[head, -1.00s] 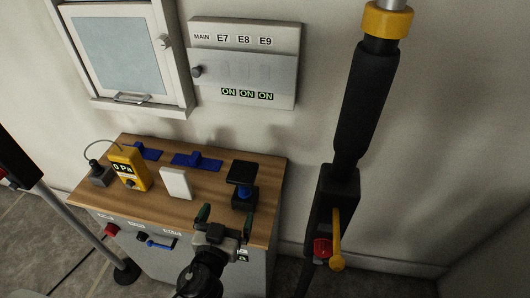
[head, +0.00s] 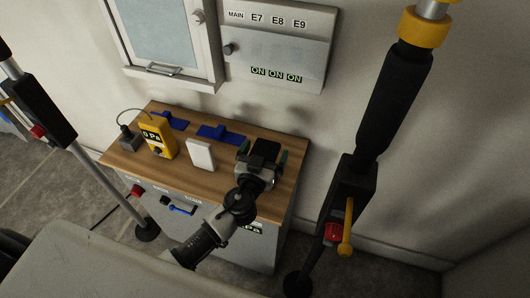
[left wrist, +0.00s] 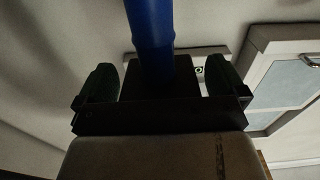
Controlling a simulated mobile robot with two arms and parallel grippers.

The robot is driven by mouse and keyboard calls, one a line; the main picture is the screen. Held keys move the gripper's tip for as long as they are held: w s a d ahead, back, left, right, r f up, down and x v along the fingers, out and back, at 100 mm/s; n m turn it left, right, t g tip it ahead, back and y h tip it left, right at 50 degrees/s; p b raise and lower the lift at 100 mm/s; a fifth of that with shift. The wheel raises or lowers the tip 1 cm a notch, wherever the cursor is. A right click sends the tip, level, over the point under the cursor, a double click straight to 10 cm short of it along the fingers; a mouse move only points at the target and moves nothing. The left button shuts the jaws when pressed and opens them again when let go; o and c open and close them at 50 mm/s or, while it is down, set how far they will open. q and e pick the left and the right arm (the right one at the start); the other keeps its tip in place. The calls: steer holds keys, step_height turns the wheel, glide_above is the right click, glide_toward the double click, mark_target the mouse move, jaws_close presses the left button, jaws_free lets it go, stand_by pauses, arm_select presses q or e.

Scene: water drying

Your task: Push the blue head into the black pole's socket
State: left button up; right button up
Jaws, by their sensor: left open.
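A blue stem, which I take to be the blue head (left wrist: 150,30), stands between the two spread fingers of my left gripper (left wrist: 163,85) in the left wrist view. In the head view my left gripper (head: 262,156) is open at the right end of the wooden cabinet top, around a piece with a black square cap (head: 265,149). The gripper hides the blue stem and the base there. I cannot tell whether the fingers touch it. A black pole (head: 393,98) with a yellow collar stands tilted at the right. Its socket is not clearly visible. My right gripper is out of view.
The wooden cabinet top (head: 215,185) also holds a white block (head: 200,154), a yellow gauge (head: 158,137) and blue pieces (head: 218,133). The right pole carries a yellow lever (head: 348,225) and red knob (head: 332,231). Another pole (head: 38,110) stands at the left.

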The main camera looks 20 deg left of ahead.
arm_select(q)
steer(key=shift+w, duration=0.15)
steer(key=c, duration=1)
steer(key=shift+o, duration=0.2)
